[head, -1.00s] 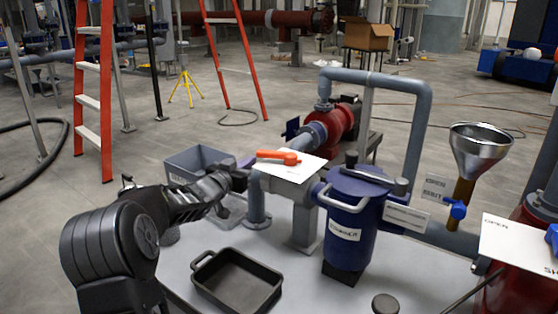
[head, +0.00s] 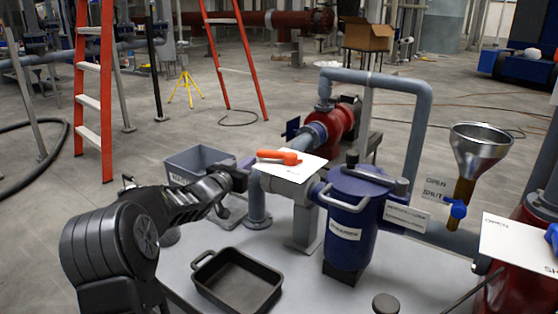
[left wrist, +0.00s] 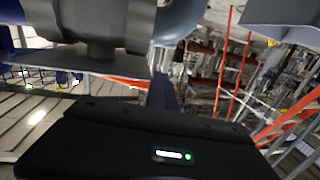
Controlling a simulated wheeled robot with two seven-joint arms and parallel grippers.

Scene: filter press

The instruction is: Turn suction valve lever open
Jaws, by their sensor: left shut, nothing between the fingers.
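The orange valve lever (head: 279,157) lies flat over a white plate (head: 296,170) on top of the grey suction pipe, left of the blue strainer. My left gripper (head: 243,171) is just left of the lever and slightly below it in the picture. It is shut and empty, with a visible gap to the orange handle. In the left wrist view the dark gripper body (left wrist: 160,140) fills the bottom, and grey pipework (left wrist: 95,25) is close above it. My right gripper is not in view.
The blue strainer (head: 350,215) with its bar handle stands right of the lever. A black tray (head: 237,282) lies on the bench in front. A grey bin (head: 195,160) is behind my left forearm. A metal funnel (head: 478,150) with a blue valve is at right.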

